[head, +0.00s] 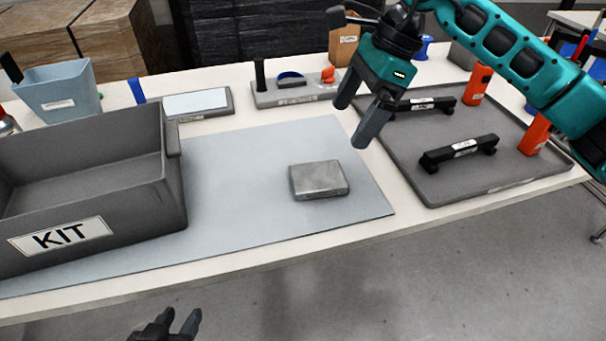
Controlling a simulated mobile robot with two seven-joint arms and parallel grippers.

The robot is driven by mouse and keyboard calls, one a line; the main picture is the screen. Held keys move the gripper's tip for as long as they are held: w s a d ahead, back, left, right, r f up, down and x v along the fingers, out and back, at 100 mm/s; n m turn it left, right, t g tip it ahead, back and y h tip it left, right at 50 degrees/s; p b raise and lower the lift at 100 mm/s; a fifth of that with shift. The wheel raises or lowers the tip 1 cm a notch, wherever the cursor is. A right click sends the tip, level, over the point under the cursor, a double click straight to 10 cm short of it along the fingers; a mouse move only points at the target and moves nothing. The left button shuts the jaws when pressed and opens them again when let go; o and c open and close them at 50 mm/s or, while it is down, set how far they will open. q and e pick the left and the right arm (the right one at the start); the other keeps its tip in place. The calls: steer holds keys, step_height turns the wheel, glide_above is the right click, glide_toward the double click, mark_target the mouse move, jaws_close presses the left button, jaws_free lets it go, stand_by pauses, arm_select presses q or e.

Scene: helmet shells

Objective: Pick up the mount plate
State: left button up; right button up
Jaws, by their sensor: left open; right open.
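A flat grey metal block, which looks like the mount plate (319,180), lies on the light blue-grey mat (235,205) near its right end. Nothing holds it. My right gripper (352,126) is open and empty, above the table and up to the right of the block, with its fingers pointing down and left. My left gripper (180,318) shows only in part at the bottom edge, in front of the table and below its edge. It is open, and I see nothing between its fingers.
A grey bin marked KIT (165,200) stands on the left of the mat. A dark tray (440,185) on the right holds black handles (458,152) and orange parts (476,85). Fixtures (295,95) line the back. The mat between bin and block is clear.

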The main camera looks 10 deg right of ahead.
glide_toward(318, 175)
steer(key=x, duration=0.3)
steer(key=shift+d+b, duration=0.15)
steer(key=shift+b, duration=0.25)
steer(key=shift+b+x, duration=0.3)
steer(key=shift+x, duration=2.5)
steer(key=shift+s, duration=0.1)
steer(key=shift+c, duration=0.4)
steer(key=c, duration=1.3)
